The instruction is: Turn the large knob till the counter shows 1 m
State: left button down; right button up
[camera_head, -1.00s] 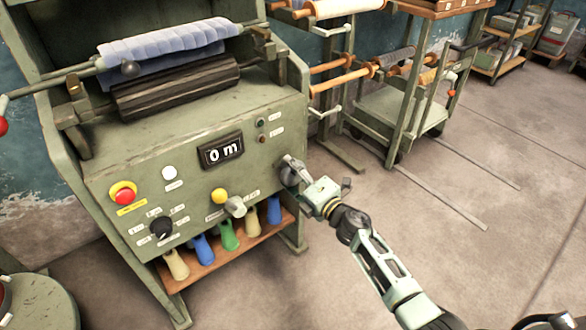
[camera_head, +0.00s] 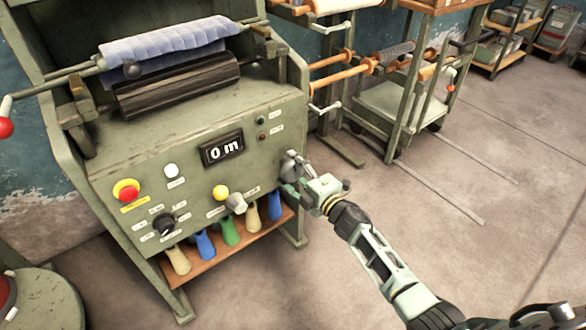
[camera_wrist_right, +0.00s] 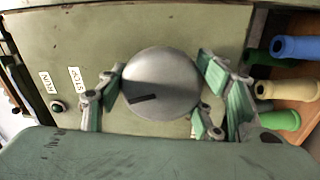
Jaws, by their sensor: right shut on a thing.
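The large knob (camera_head: 291,163) is a round grey metal knob at the right end of the green machine's front panel. In the right wrist view the knob (camera_wrist_right: 162,84) fills the middle, with a dark slot mark on its lower left face. My right gripper (camera_head: 294,176) is at the knob, its green-padded fingers (camera_wrist_right: 166,100) closed around the knob's sides. The counter (camera_head: 222,148) on the panel reads 0 m. My left gripper is not in view.
The panel also carries a red stop button (camera_head: 127,191), a yellow button (camera_head: 220,192), a smaller grey knob (camera_head: 236,203) and a black selector (camera_head: 163,224). Spools stand on a shelf (camera_head: 215,262) below. Open floor lies to the right.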

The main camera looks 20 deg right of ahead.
jog(key=shift+w+r, duration=0.1)
jog(key=shift+r, duration=0.1)
jog(key=o, duration=1)
jog(key=shift+c, duration=0.2)
jog(key=shift+o, duration=0.8)
jog(key=shift+f, duration=0.1)
jog(key=shift+s+d+f, duration=0.1)
jog(key=shift+s+d, duration=0.1)
jog(key=shift+s, duration=0.2)
jog(key=v, duration=1.1)
jog(key=shift+s, duration=0.15)
